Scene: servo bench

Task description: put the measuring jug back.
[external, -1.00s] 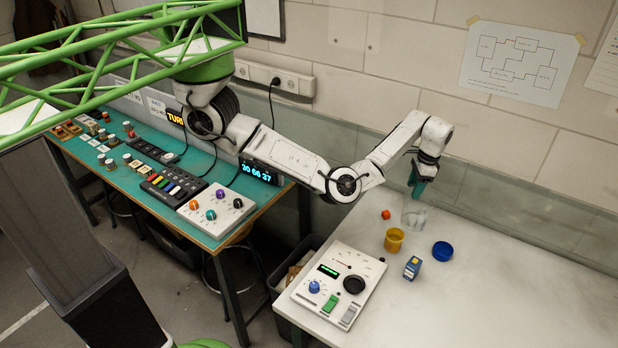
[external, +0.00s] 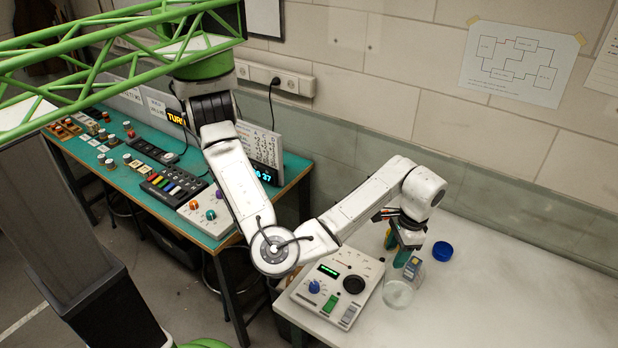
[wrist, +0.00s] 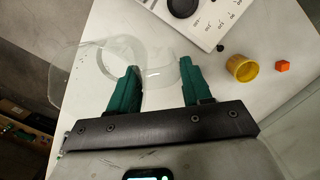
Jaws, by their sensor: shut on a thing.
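The measuring jug is clear and see-through. In the external view the jug (external: 398,294) is below my gripper (external: 402,262), near the front of the white bench, beside the control panel. In the wrist view my gripper (wrist: 160,82) has its green fingers on either side of part of the clear jug (wrist: 160,68), holding it. The jug's outline spreads to the left of the fingers and past the bench edge in that view. I cannot tell whether its base touches the bench.
The control panel (external: 335,287) with knobs is left of the jug. The bench's right side is clear.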

